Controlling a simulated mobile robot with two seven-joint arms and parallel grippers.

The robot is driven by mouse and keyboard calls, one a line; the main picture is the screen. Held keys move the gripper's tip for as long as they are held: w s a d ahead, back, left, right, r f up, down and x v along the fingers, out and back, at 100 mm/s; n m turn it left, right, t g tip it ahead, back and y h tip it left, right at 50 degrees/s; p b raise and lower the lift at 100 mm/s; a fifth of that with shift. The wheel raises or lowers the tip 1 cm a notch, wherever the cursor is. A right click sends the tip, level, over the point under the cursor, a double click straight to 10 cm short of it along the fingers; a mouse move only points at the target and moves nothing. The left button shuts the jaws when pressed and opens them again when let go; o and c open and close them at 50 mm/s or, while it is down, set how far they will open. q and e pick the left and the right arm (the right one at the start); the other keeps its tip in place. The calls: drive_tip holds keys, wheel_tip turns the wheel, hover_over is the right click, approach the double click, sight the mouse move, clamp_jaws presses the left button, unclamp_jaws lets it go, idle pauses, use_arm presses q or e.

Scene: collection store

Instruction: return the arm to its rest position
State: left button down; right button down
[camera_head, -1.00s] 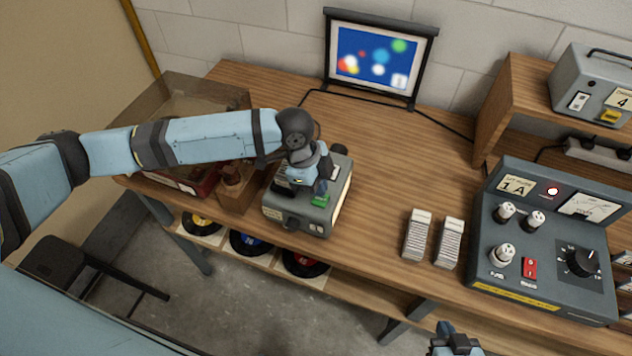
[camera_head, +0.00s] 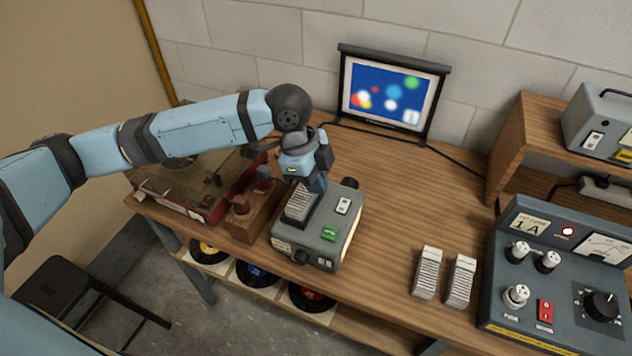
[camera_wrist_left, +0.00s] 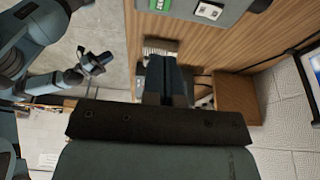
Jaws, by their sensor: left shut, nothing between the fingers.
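My left arm reaches in from the left in the head view. My left gripper (camera_head: 319,186) is shut and empty, fingers down. It overlaps the back part of the grey projector (camera_head: 318,232) with its slide tray and green switch; it looks a little above it, and I cannot tell the exact gap.
A red record player (camera_head: 212,207) and a wooden block (camera_head: 243,218) stand left of the projector. Two slide trays (camera_head: 428,272) and a control box (camera_head: 520,262) stand right. A small screen (camera_head: 391,92) is behind. The middle of the wooden bench (camera_head: 405,200) is clear.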

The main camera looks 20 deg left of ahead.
idle(0.4)
use_arm(q)
drive_tip(key=s+d+f+n+t+h, duration=0.2)
drive_tip(key=s+d+f+n, duration=0.25)
drive_tip(key=s+d, duration=0.35)
drive_tip(key=s+a+f+n+t+y, duration=0.1)
drive_tip(key=s+a+f+n+y, duration=0.25)
drive_tip(key=s+a+n, duration=0.35)
drive_tip(key=s+a+f+n+t+y, duration=0.1)
drive_tip(key=s+a+f+n+y, duration=0.1)
drive_tip(key=s+a+f+n, duration=0.45)
drive_tip(key=w+d+f+m+t+h, duration=0.2)
drive_tip(key=w+d+f+t+h, duration=0.1)
drive_tip(key=f+t, duration=0.4)
wheel_tip(320, 180, down, 3)
drive_tip(key=shift+w+d+f+m+p, duration=0.1)
drive_tip(key=shift+w+d+m+p, duration=0.05)
drive_tip(key=shift+w+m+p, duration=0.25)
drive_tip(key=shift+w, duration=0.1)
